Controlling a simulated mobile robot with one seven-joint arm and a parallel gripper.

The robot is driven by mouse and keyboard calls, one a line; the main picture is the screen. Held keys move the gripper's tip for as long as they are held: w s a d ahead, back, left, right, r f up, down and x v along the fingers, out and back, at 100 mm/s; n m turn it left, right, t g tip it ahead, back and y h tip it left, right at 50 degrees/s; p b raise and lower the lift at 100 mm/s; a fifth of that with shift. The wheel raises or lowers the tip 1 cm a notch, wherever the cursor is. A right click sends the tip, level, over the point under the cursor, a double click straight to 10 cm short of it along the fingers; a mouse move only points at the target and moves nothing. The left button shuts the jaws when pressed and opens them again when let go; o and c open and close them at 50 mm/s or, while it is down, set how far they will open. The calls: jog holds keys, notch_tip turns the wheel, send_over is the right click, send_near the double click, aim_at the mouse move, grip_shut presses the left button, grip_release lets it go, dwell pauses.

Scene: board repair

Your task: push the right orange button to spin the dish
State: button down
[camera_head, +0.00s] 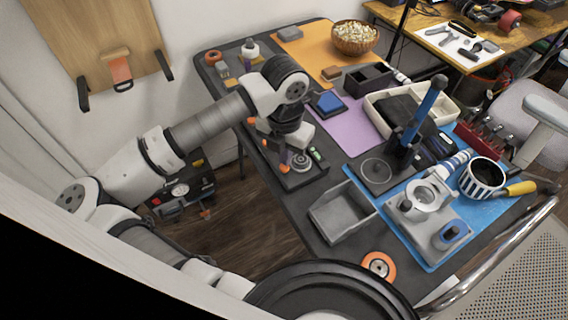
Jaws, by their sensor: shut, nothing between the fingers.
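A dark square device (301,179) sits near the left edge of the table. A small round grey dish (301,162) is on its top. My gripper (284,157) points down over the back left of this device, shut and empty. The fingertips are small and partly lost against the device, so I cannot tell whether they touch it.
A grey open tray (340,214) stands in front of the device. A blue-handled press (420,112) and a grey machine on a blue mat (405,258) are to the right. A blue pad (327,103) and a popcorn bowl (355,37) are farther back. An orange ring (378,266) lies near the front.

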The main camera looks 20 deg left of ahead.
jog(key=shift+f, duration=0.1)
dwell(0.3)
jog(key=shift+f+b, duration=0.4)
jog(key=shift+b, duration=0.2)
